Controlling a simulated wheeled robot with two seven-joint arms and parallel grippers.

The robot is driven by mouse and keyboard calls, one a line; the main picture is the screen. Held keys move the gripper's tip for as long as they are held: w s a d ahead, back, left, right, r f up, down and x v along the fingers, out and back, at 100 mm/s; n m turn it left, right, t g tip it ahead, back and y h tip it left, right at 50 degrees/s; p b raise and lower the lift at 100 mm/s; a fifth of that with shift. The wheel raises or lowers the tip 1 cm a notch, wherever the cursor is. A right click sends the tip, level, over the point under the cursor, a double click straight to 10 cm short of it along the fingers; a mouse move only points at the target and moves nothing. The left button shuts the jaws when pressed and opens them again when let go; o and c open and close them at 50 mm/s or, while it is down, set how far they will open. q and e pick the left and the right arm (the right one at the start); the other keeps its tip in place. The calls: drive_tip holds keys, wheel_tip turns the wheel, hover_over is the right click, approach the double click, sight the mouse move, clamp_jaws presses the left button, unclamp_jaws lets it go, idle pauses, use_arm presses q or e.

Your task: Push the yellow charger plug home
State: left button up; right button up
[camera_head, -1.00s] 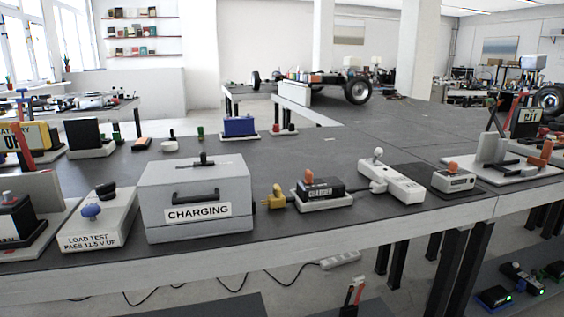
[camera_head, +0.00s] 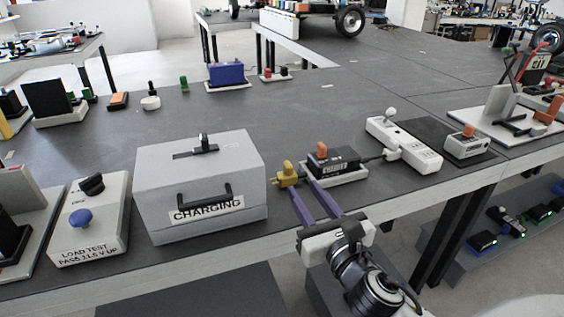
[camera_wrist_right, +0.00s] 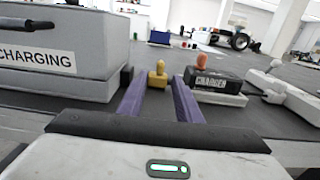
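The yellow charger plug (camera_head: 287,174) sits on the bench just right of the grey CHARGING box (camera_head: 240,165). It also shows in the wrist view (camera_wrist_right: 158,76). A small dark fitting (camera_wrist_right: 126,77) is on the box's right side, left of the plug; I cannot tell whether they touch. My right gripper (camera_head: 295,187) is open, with its two purple fingers reaching low over the bench towards the plug. In the wrist view the plug appears between the fingers, near their tips, with gaps on both sides. My left gripper is not in view.
A black charger (camera_head: 338,160) with an orange knob stands close to the right of my right fingers. A white power strip (camera_head: 408,148) is beyond it. A load-test unit (camera_head: 88,222) stands left of the box. The bench behind the plug is mostly clear.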

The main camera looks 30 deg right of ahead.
sight(291, 170)
drive_tip(key=x, duration=0.9)
clamp_jaws()
